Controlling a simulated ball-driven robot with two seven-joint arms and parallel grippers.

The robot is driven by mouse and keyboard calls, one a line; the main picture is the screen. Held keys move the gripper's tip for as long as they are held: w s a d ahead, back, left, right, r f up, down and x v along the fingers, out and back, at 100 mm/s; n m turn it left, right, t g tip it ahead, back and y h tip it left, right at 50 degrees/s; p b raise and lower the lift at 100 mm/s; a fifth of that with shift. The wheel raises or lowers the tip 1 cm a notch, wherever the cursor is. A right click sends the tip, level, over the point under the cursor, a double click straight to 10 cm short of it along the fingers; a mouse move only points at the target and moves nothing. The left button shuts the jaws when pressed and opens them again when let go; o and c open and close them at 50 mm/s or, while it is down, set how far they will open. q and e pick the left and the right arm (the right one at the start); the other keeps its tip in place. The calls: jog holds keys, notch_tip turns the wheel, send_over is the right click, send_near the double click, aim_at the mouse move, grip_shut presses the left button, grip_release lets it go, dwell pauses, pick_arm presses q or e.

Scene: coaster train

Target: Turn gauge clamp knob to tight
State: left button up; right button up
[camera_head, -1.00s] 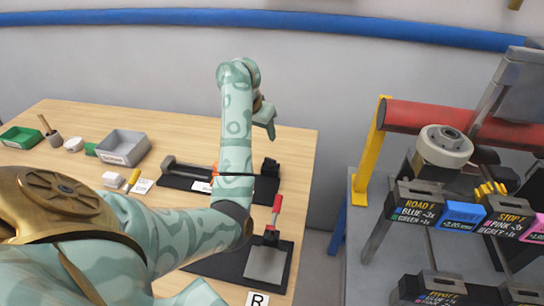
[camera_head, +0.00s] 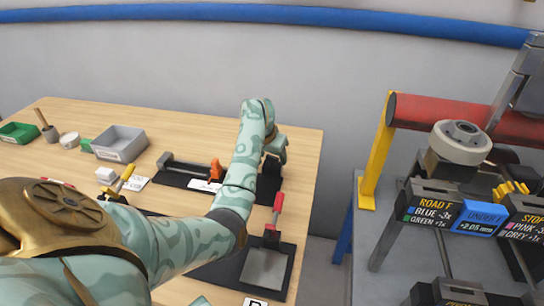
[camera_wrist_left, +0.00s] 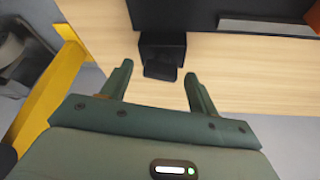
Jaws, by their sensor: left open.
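The gauge fixture lies on the tabletop on a black base (camera_head: 172,180), with a grey bar (camera_head: 190,166) and an orange part (camera_head: 215,170). A black block (camera_head: 271,166) at its right end is partly behind my left arm; this looks like the clamp and knob end. In the left wrist view a black block with a dark tab (camera_wrist_left: 162,52) lies ahead, between and beyond the fingertips. My left gripper (camera_wrist_left: 158,72) is open and empty, and also shows in the head view (camera_head: 279,152), over the block. Contact and the knob's setting cannot be told. My right gripper is not in view.
A red-handled device (camera_head: 276,208) with a grey plate (camera_head: 265,268) lies in front. A grey bin (camera_head: 119,143) and green tray (camera_head: 18,132) stand left. To the right, past a gap, are a yellow post (camera_head: 376,160), red pipe (camera_head: 450,115) and labelled boxes (camera_head: 433,205).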

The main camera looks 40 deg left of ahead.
pick_arm(q)
jog(key=c, duration=1)
